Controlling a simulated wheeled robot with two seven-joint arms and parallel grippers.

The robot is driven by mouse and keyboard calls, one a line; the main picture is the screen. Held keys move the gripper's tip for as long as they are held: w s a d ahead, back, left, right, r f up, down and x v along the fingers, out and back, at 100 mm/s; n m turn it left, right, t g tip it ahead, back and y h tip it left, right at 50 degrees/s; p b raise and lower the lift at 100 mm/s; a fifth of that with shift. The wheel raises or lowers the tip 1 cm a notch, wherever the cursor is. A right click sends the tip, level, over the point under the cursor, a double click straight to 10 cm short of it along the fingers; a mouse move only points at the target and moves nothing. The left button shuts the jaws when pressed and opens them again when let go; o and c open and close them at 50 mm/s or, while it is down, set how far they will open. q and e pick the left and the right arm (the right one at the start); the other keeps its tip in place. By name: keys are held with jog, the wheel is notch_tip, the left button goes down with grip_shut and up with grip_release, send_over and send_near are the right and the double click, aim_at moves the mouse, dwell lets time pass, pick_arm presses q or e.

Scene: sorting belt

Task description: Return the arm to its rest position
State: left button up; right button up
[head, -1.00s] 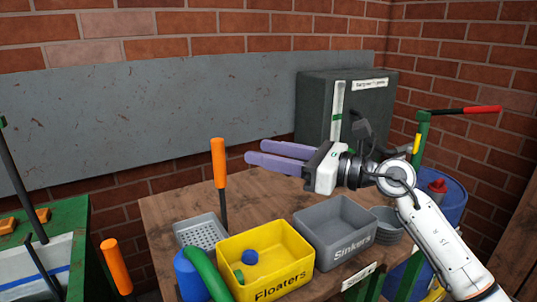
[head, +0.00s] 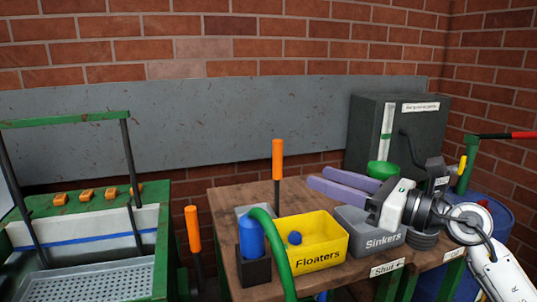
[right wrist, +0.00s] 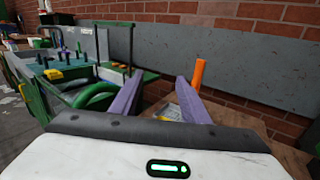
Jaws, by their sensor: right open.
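My right gripper (head: 317,177) reaches in from the right in the head view, with its purple fingers apart and nothing between them. It is in the air in front of the grey Sinkers bin (head: 383,242) as seen, hiding part of that bin's inside. The yellow Floaters bin (head: 318,262) stands to the left of it with a blue ball (head: 295,238) inside. The open fingers also show in the right wrist view (right wrist: 160,76), pointing towards the back wall and the green-framed equipment. My left gripper is in neither view.
An orange-handled lever (head: 278,160) stands behind the Floaters bin. A blue bottle (head: 251,237) and green hose (head: 282,262) are at the table's left. A dark cabinet (head: 368,135) stands behind. A green object (head: 382,169) shows just beyond my gripper. A green-framed tank (head: 75,215) is at left.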

jog(key=s+d+f+m+t+h, duration=0.2)
jog(key=s+f+m+h, duration=0.1)
jog(key=f+m, duration=0.7)
jog(key=s+d+f+m+t+h, duration=0.1)
jog(key=s+f+m+h, duration=0.3)
jog(key=f+m, duration=0.65)
jog(key=s+d+f+m+t+h, duration=0.25)
jog(key=f+m, duration=0.55)
jog(key=m, duration=0.4)
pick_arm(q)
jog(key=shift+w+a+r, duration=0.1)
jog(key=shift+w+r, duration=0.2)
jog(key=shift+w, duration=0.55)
pick_arm(e)
jog(key=s+a+f+m+g+h, duration=0.2)
jog(key=s+f+m+g, duration=0.6)
jog(key=s+f, duration=1.1)
jog(key=s+m, duration=0.2)
jog(key=m, duration=0.1)
jog(key=shift+s, duration=0.35)
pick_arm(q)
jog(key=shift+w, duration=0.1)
pick_arm(e)
jog(key=shift+a+g, duration=0.1)
jog(key=shift+g, duration=0.15)
